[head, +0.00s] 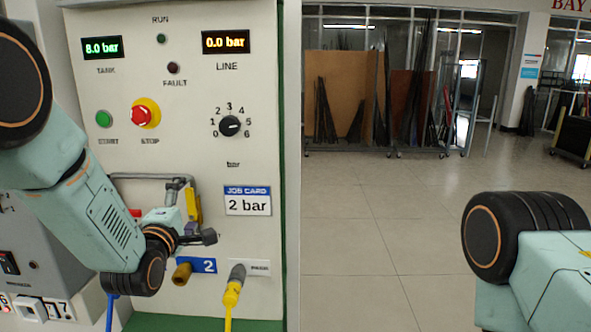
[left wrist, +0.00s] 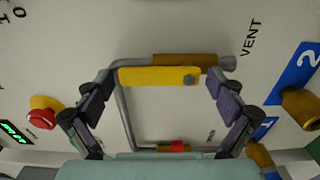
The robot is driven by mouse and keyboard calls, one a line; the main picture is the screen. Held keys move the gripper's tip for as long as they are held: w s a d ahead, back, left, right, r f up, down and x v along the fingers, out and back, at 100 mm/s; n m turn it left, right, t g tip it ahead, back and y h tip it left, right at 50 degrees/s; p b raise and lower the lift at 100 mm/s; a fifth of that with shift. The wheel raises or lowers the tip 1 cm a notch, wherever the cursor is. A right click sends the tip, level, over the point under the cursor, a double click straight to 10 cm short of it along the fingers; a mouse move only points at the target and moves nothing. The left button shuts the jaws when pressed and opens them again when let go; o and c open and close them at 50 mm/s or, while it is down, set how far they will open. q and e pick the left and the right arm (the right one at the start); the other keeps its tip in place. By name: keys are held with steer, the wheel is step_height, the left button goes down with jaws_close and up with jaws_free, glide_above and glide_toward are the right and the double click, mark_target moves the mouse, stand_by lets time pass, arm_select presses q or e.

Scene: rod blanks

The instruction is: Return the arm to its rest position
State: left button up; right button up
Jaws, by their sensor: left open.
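My left arm (head: 80,215) reaches across the front of a control panel in the head view. Its gripper (head: 197,222) is in front of the panel's lower middle, partly hidden by my own wrist. In the left wrist view the left gripper (left wrist: 160,82) is open, with its two fingers spread. A yellow valve handle (left wrist: 150,76) lies between and beyond the fingertips, on grey pipework by the word VENT. No clear contact shows. The handle also shows in the head view (head: 194,204). My right arm (head: 545,270) shows at lower right; its gripper is out of view.
The panel has a red stop button (head: 142,115), a selector knob (head: 230,126) and a job card (head: 247,200) reading 2 bar. A yellow hose connector (head: 233,290) and a brass port (head: 181,272) sit low. The floor (head: 370,240) to the right is clear.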

mark_target(209, 204)
arm_select(q)
steer(key=shift+s, duration=0.1)
